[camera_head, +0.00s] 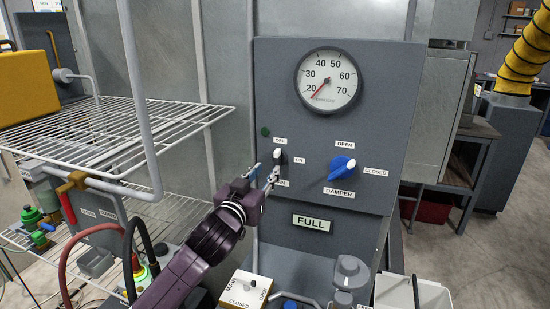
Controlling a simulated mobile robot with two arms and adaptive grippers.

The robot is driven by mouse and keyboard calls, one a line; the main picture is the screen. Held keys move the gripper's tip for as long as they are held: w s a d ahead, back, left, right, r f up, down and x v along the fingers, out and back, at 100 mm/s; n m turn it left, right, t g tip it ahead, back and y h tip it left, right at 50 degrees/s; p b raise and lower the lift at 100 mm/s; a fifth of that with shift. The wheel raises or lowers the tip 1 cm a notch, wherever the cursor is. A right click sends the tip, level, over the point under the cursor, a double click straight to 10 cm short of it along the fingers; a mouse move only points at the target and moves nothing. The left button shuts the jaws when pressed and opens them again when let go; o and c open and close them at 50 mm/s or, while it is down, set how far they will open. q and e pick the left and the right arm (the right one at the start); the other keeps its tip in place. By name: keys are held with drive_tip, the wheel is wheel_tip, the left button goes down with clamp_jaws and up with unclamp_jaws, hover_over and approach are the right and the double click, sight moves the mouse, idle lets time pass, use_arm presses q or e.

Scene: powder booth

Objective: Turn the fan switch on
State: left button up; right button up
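The fan switch (280,156) is a small switch with a pale handle on the grey panel (385,110). Its OFF label is above, ON to its right, and a partly covered FAN label below. The handle looks upright, towards OFF. My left gripper (264,174) is just below and left of the switch. Its two thin fingers are apart with nothing seen between them; the right finger is close to the switch, and I cannot tell whether it touches. My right gripper is not in view.
A wire shelf (120,130) stands left. A white MAIN valve plate (246,290) is below the panel.

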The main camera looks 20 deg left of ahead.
sight(276, 158)
use_arm(q)
drive_tip(key=w, duration=0.2)
drive_tip(key=w+p, duration=0.1)
drive_tip(key=w, duration=0.1)
drive_tip(key=w+p, duration=0.1)
drive_tip(key=w, duration=0.1)
drive_tip(key=shift+w+d+r, duration=0.15)
drive_tip(key=shift+w+r, duration=0.15)
drive_tip(key=shift+r, duration=0.05)
drive_tip(key=shift+w, duration=0.65)
drive_tip(key=shift+f, duration=0.1)
clamp_jaws()
